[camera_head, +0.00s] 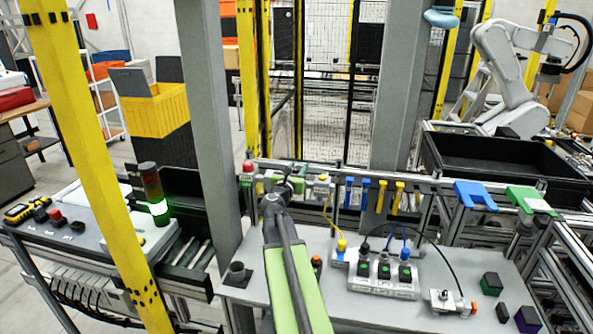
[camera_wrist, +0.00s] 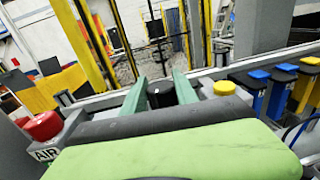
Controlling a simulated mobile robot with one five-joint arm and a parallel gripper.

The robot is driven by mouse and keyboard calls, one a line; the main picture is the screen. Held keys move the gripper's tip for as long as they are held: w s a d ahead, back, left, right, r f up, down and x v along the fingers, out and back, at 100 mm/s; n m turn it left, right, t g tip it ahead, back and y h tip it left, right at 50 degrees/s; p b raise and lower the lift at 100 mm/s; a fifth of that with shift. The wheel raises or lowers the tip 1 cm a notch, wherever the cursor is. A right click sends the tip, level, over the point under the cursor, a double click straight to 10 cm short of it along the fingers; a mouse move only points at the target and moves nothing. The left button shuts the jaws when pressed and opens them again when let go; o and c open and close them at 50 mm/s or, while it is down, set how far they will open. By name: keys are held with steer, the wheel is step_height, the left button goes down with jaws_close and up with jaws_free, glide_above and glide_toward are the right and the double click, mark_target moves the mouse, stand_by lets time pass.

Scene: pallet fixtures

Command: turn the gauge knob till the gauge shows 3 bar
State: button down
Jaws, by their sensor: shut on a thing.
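My gripper (camera_head: 285,183) reaches the rail at the back of the grey bench, between a red knob and a yellow knob. In the wrist view its two green fingers (camera_wrist: 159,84) stand on either side of a dark round knob (camera_wrist: 160,97), shut on it. I take this to be the gauge knob. In the head view my arm and gripper hide it. I cannot make out a gauge dial or its reading in either view.
The red knob (camera_wrist: 43,126) with an AIR label (camera_wrist: 45,154) is close on the left. The yellow knob (camera_wrist: 224,88) is close on the right. Blue and yellow tools (camera_head: 355,192) hang further right. A connector block (camera_head: 383,280) with cables stands on the bench (camera_head: 335,310).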

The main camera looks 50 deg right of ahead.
steer(key=n+t+y, duration=0.1)
steer(key=t, duration=0.1)
steer(key=n+t+y, duration=0.4)
steer(key=shift+s+d, duration=0.15)
steer(key=shift+d, duration=0.1)
steer(key=shift+n+t+y, duration=1.3)
steer(key=shift+n+y, duration=0.4)
steer(key=shift+y, duration=0.6)
steer(key=shift+a+y, duration=0.1)
steer(key=shift+y, duration=0.2)
steer(key=c, duration=0.9)
jaws_free()
steer(key=shift+c, duration=0.2)
steer(key=shift+a, duration=0.1)
